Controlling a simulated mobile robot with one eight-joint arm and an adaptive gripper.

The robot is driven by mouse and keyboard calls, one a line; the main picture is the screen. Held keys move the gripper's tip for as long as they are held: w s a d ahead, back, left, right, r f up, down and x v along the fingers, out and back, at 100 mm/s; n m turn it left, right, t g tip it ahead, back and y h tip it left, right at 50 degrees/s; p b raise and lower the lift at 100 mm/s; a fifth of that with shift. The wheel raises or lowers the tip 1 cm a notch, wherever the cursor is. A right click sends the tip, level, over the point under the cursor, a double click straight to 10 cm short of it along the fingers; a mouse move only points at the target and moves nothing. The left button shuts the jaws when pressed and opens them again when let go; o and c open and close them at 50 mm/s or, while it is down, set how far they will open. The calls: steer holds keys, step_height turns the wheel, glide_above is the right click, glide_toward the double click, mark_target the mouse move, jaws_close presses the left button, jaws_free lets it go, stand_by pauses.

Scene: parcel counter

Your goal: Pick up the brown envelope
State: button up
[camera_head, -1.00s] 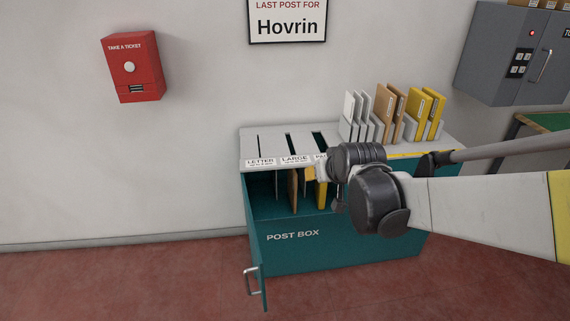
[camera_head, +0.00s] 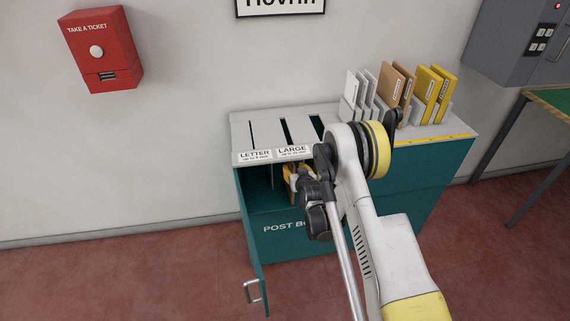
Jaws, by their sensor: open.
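Brown envelopes (camera_head: 391,83) stand upright in the rack on top of the post box, between white ones on the left and yellow ones on the right. My gripper (camera_head: 291,180) is at the open front of the post box, below the LARGE label and well to the left of and below the rack. It is open, small in view and partly hidden by my wrist. A yellow-brown patch shows beside it, and I cannot tell whether this is an envelope inside the box or part of the gripper.
The teal post box (camera_head: 262,235) has slots on top, and its front door with a handle (camera_head: 252,291) hangs open at the left. White envelopes (camera_head: 361,88) and yellow envelopes (camera_head: 434,87) share the rack. A red ticket dispenser (camera_head: 103,50) and a grey cabinet (camera_head: 520,40) hang on the wall.

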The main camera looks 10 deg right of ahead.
mark_target(291, 165)
steer(key=b+x, duration=0.1)
steer(key=x, duration=0.4)
steer(key=shift+f+b, duration=0.2)
steer(key=shift+b, duration=0.2)
steer(key=b+x, duration=0.1)
steer(key=x, duration=0.1)
steer(key=b+x, duration=0.1)
steer(key=x, duration=0.1)
steer(key=shift+w+f+b, duration=0.2)
steer(key=shift+f+b, duration=0.2)
steer(key=shift+f, duration=0.1)
steer(key=shift+w, duration=0.35)
jaws_close()
